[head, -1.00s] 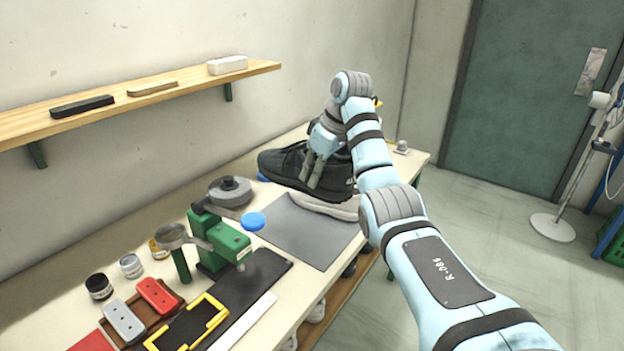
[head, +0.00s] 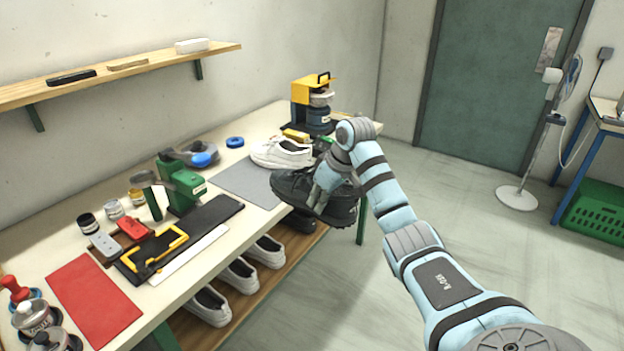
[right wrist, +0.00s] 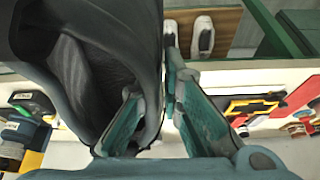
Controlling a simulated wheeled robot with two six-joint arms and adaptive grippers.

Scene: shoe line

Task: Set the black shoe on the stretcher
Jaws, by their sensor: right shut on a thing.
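The black shoe (head: 292,187) hangs in my right gripper (head: 318,205), off the front edge of the bench, with its toe to the left. The fingers pinch the side wall near the shoe's opening. The right wrist view shows the shoe (right wrist: 85,40) large at upper left, with one finger inside the opening and one outside. A green device (head: 186,187) with a grey and blue top stands on the bench, left of the shoe. It may be the stretcher, but I cannot tell for sure. My left gripper is not in view.
A white shoe (head: 282,152) stands at the back of a grey mat (head: 246,181), whose front is bare. A yellow machine (head: 301,92) stands at the bench's far end. Several white shoes (head: 240,274) lie on the lower shelf.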

